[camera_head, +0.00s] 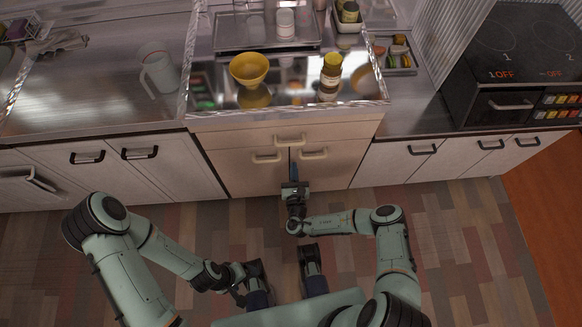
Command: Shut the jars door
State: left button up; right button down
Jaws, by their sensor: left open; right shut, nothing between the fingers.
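A beige cabinet has two front doors, a left door (240,178) and a right door (338,172), each with a pale handle near the middle. They look flush or nearly so, with a narrow dark line between them. Nothing marks which is the jars door, and no inside is seen. My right gripper (294,172) is shut and empty, its fingers pointing at the seam between the doors. Whether it touches them I cannot tell. My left gripper (286,288) is open and empty, low in the view over the floor, well away from the doors.
A drawer (232,140) sits above the doors. On the counter stand a yellow bowl (249,68), a bottle (330,76) and a clear jug (160,72). Lighter cabinets flank the beige one, with a stove (522,55) at the right. The wooden floor (455,245) is clear.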

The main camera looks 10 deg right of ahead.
pick_arm(q)
jog(key=shift+s+a+r+p, duration=0.2)
jog(key=shift+s+r+p, duration=0.4)
jog(key=shift+r+p, duration=0.25)
pick_arm(e)
jog(key=s+a, duration=0.1)
jog(key=s, duration=1)
jog(key=shift+a, duration=0.25)
